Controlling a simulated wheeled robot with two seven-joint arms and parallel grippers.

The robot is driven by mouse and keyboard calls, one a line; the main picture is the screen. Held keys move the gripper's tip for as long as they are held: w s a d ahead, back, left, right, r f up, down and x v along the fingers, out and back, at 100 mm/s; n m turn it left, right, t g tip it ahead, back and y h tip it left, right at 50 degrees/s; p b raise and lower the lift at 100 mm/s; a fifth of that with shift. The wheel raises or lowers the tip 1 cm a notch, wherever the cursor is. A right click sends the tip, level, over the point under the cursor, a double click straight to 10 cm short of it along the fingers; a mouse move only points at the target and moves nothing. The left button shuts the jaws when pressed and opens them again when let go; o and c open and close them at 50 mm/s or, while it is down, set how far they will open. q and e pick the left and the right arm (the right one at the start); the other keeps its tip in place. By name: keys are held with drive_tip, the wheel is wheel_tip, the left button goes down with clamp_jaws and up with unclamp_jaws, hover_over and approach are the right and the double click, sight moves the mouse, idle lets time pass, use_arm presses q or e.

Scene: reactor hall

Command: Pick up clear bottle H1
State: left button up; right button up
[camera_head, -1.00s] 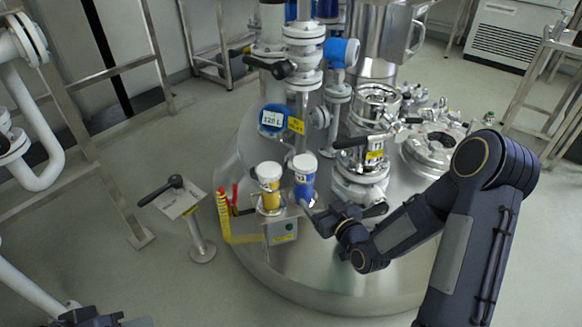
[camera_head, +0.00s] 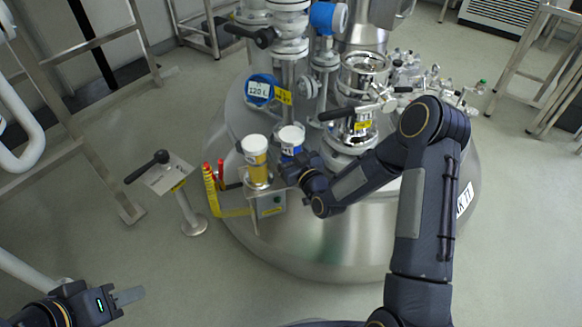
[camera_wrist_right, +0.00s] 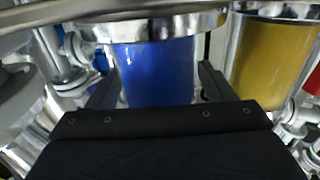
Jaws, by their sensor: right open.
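A white-lidded container with blue contents (camera_head: 291,140) stands on a small metal shelf on the vessel; it also shows in the right wrist view (camera_wrist_right: 155,70). A white-lidded container with yellow contents (camera_head: 257,165) stands just left of it. I cannot read H1 on either. My right gripper (camera_wrist_right: 157,88) is open, with one finger on each side of the blue container; whether they touch it I cannot tell. In the head view my wrist hides the container's lower part. My left gripper (camera_head: 128,296) is at the lower left, away from the containers, seen side-on.
Small clear glassware (camera_head: 415,70) stands at the back right of the vessel. A valve with a black handle (camera_head: 350,110) is close behind my right arm. A lever on a post (camera_head: 165,175) stands left of the shelf. The floor at front left is free.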

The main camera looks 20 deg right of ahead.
sight(288, 130)
drive_tip(key=shift+c, duration=0.5)
drive_tip(key=shift+r, duration=0.1)
clamp_jaws()
wheel_tip(288, 130, up, 10)
drive_tip(key=p, duration=0.3)
